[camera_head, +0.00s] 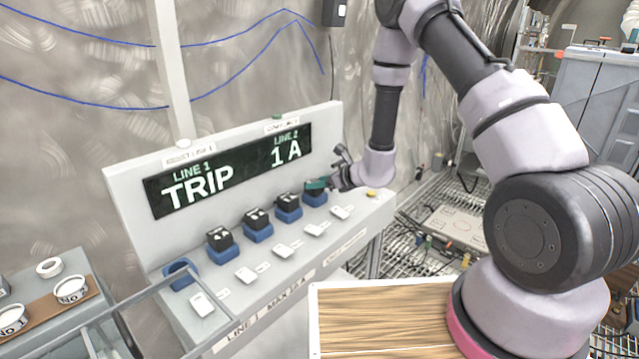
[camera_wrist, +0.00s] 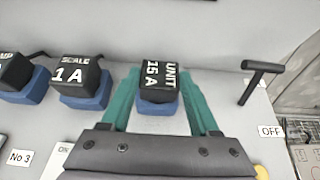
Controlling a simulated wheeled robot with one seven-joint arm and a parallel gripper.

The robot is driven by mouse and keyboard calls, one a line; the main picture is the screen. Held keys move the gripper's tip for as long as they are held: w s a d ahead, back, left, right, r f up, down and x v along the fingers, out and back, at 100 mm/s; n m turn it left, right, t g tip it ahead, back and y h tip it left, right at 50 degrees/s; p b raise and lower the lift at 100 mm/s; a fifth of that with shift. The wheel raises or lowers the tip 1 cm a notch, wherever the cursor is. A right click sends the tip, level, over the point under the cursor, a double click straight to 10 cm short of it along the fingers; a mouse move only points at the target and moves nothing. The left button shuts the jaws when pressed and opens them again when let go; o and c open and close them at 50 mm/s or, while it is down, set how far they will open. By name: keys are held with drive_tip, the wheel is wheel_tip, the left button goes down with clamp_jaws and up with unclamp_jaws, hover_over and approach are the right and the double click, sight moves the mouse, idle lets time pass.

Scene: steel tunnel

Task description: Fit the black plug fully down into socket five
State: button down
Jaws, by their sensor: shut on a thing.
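The black plug (camera_wrist: 158,78), marked UNIT 15 A, stands between the teal fingers of my gripper (camera_wrist: 159,88), which is shut on it. A blue socket (camera_wrist: 157,106) shows directly under the plug. In the head view my gripper (camera_head: 318,184) is at the rightmost blue socket (camera_head: 315,198), the fifth from the left. The plug looks upright and in line with this socket; I cannot tell whether it is fully down. Its underside is hidden.
Left of it, several blue sockets hold black plugs, one marked 1 A (camera_wrist: 78,76). The leftmost socket (camera_head: 181,274) is empty. The display (camera_head: 230,172) reads LINE 1 TRIP, LINE 2 1 A. A black T-handle (camera_wrist: 262,75) stands close on the right, near an OFF label (camera_wrist: 270,131).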

drive_tip(key=shift+f, duration=0.1)
drive_tip(key=shift+c, duration=0.6)
unclamp_jaws()
